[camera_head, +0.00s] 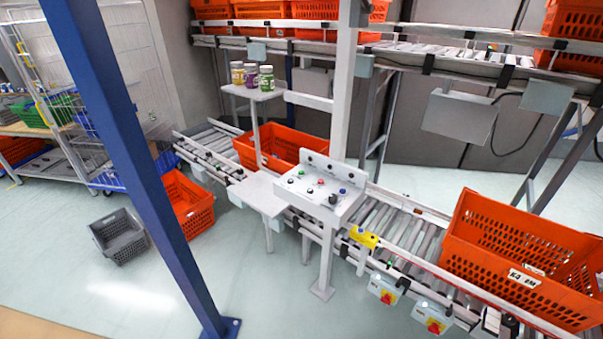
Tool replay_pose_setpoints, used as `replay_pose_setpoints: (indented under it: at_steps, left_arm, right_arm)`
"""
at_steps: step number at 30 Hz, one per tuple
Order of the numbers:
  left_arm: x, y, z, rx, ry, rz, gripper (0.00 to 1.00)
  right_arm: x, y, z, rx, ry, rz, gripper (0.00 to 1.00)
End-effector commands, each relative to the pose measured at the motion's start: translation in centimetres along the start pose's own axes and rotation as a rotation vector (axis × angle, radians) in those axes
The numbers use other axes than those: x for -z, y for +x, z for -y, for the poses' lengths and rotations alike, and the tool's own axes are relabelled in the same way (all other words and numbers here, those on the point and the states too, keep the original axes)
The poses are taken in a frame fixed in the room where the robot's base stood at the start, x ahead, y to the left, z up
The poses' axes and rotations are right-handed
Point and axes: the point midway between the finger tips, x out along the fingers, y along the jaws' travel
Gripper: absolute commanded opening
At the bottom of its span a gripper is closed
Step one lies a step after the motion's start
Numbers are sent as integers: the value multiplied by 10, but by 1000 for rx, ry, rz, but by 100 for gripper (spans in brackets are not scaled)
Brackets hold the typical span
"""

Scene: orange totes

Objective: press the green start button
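A white control panel (318,187) stands at the middle of the view, beside the roller conveyor. Its sloped top carries several small buttons, among them a red one (321,182), a blue one (342,190) and some dark ones. A small green spot (389,264) shows on the conveyor's near edge, above a red-and-yellow switch box (386,289). Neither of my grippers is in view.
A blue post (133,150) crosses the left foreground. Orange totes stand on the conveyor at right (520,255) and behind the panel (272,146). A small shelf (254,93) holds jars. A grey crate (119,237) lies on the floor. The floor in front is largely clear.

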Motion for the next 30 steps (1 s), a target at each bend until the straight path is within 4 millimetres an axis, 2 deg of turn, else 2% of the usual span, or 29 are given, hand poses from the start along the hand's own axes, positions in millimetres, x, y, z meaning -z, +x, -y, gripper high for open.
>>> replay_pose_setpoints:
  at_steps: [1,9,10,30]
  left_arm:
    - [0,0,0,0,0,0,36]
    - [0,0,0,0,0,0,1]
    - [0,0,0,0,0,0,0]
    - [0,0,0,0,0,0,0]
  right_arm:
    - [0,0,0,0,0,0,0]
    - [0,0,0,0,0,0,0]
    - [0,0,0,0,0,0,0]
    - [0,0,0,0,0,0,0]
